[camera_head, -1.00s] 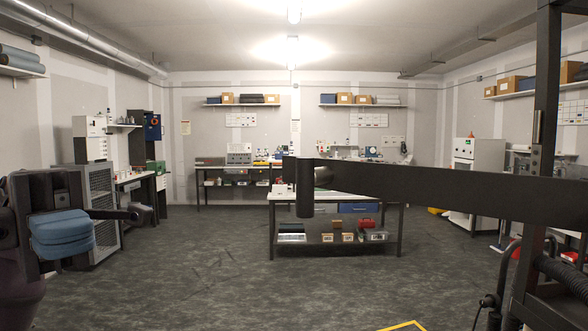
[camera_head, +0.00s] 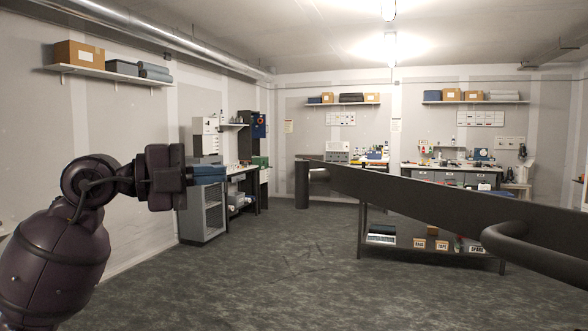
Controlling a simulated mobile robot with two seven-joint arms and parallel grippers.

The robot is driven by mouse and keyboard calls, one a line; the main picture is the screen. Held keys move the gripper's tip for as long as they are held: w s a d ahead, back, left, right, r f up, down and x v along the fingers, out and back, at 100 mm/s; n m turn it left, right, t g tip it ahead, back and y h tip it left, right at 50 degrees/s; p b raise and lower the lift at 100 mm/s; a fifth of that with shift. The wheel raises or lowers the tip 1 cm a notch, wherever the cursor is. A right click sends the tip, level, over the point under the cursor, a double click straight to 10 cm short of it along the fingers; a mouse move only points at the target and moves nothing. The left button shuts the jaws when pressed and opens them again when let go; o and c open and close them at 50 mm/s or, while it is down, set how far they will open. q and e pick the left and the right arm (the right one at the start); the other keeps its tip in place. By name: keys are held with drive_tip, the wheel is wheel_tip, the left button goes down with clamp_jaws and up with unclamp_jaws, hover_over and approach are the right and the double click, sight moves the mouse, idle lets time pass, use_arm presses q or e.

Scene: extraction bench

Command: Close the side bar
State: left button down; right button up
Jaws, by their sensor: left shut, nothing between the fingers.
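The side bar (camera_head: 420,201) is a long dark flat bar that runs from the right edge toward the middle of the head view. Its free end (camera_head: 302,186) is a short upright dark cylinder. A curved dark tube (camera_head: 530,252) sits on the bar's near side at the right. My left gripper (camera_head: 222,174) is at the left, with blue fingers shut and empty, pointing right. In the picture it is left of the bar's end, with a clear gap between them. My right gripper is not in view.
A grey mesh-door cabinet (camera_head: 203,211) stands behind my left gripper. A work table with a lower shelf (camera_head: 400,245) stands behind the bar. Workbenches line the far wall, and wall shelves (camera_head: 105,74) hang above. The dark floor (camera_head: 270,285) in front is clear.

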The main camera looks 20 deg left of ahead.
use_arm(q)
drive_tip(key=p+x, duration=0.1)
drive_tip(key=x, duration=1.2)
drive_tip(key=shift+w+d, duration=0.2)
drive_tip(key=shift+w, duration=0.1)
